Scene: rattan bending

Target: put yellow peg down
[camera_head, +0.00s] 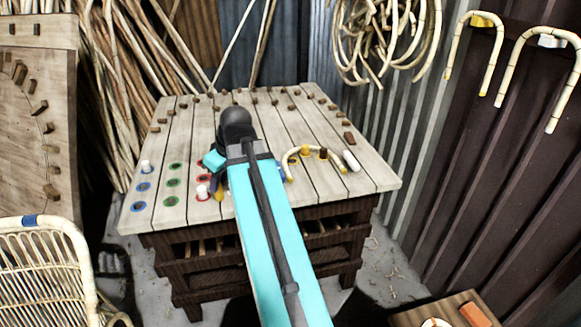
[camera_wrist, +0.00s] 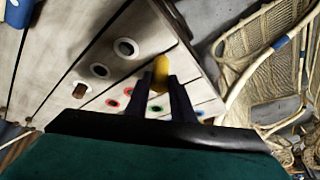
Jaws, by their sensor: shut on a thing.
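My gripper (camera_wrist: 178,98) is shut on the yellow peg (camera_wrist: 160,74), which shows between the dark fingertips in the wrist view. In the head view my gripper (camera_head: 217,180) is low over the front middle of the workbench (camera_head: 265,195), just right of the red-ringed holes (camera_head: 202,178), and my arm hides part of it. A bit of yellow (camera_head: 219,194) shows at the fingers there. I cannot tell whether the peg touches the bench. Blue-ringed (camera_head: 138,206) and green-ringed holes (camera_head: 172,183) lie further left.
White pegs stand at a blue-ringed hole (camera_head: 146,166) and a red-ringed one (camera_head: 202,192). A bent cane (camera_head: 291,156) lies around short pegs right of my arm, beside a white cylinder (camera_head: 351,161). A wicker chair (camera_head: 45,270) stands front left. Small wooden pegs line the bench's back.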

